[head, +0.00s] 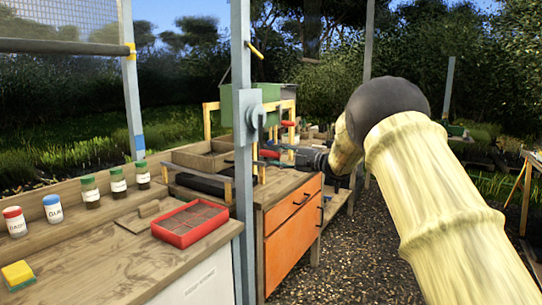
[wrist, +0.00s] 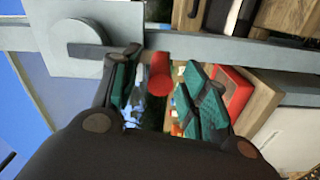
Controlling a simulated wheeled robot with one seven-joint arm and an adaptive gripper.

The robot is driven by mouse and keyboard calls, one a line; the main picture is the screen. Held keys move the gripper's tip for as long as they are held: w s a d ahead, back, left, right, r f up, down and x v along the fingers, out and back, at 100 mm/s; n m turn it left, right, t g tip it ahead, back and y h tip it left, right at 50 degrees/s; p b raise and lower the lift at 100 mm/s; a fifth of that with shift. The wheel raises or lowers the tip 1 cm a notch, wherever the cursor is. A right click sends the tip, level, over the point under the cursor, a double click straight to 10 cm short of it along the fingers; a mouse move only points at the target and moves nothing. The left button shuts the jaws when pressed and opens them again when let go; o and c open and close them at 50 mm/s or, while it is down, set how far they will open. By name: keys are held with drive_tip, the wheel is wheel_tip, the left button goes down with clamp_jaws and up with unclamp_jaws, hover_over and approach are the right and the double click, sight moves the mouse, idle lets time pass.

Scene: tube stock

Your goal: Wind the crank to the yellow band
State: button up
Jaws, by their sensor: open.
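The crank's grey box and round hub (head: 256,117) sit on a grey post, and they also show in the wrist view (wrist: 80,42). A red handle (wrist: 159,75) shows between the fingers of my gripper (wrist: 161,62), which is open around it with teal pads apart on either side. I cannot tell whether a pad touches it. In the head view my gripper (head: 279,155) is beside the post, below the hub, with red (head: 268,153) at its fingers. A yellow band (head: 131,52) is on the left post. The dark bar under the mesh (head: 60,47) ends about level with it.
A blue band (head: 140,143) is lower on that post. A yellow peg (head: 254,50) sticks out of the near post. The bench (head: 120,262) holds a red tray (head: 190,223), jars and a sponge (head: 18,274). An orange cabinet (head: 292,232) stands behind. Gravel lies right of it.

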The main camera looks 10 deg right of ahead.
drive_tip(key=v, duration=0.7)
drive_tip(key=shift+s, duration=0.15)
drive_tip(key=shift+d, duration=0.1)
drive_tip(key=shift+f, duration=0.15)
